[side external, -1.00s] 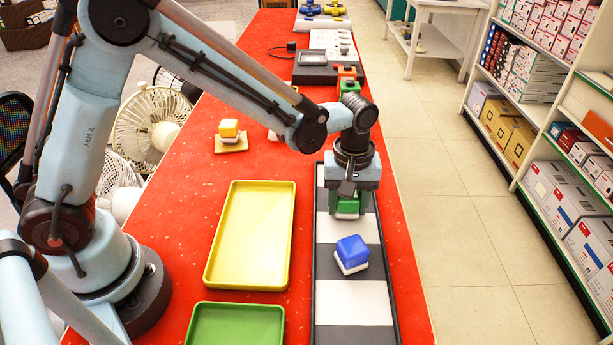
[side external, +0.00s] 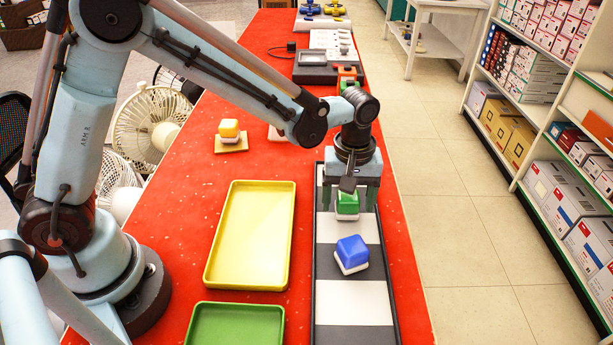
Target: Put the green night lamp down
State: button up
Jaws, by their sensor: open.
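The green night lamp (side external: 347,203), a green block on a white base, stands upright on the striped black and white strip (side external: 352,303). My gripper (side external: 350,205) is open around it, with one finger apart from it on each side. The fingers are still low, at the lamp's height. A blue night lamp (side external: 352,250) on a white base stands nearer on the same strip, turned slightly.
A yellow tray (side external: 285,240) and a green tray (side external: 235,325) lie empty-looking on the red table (side external: 165,235). Dark and orange devices (side external: 346,74) are behind my gripper.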

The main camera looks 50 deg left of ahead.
notch_tip(320, 180, up, 10)
jog(key=shift+r, duration=0.25)
jog(key=s+a+r+m+t, duration=0.1)
jog(key=s+a+m+t, duration=0.6)
jog(key=s+a+m, duration=0.2)
jog(key=shift+s+a+r, duration=0.15)
jog(key=shift+s+a, duration=1.05)
jog(key=shift+a, duration=0.6)
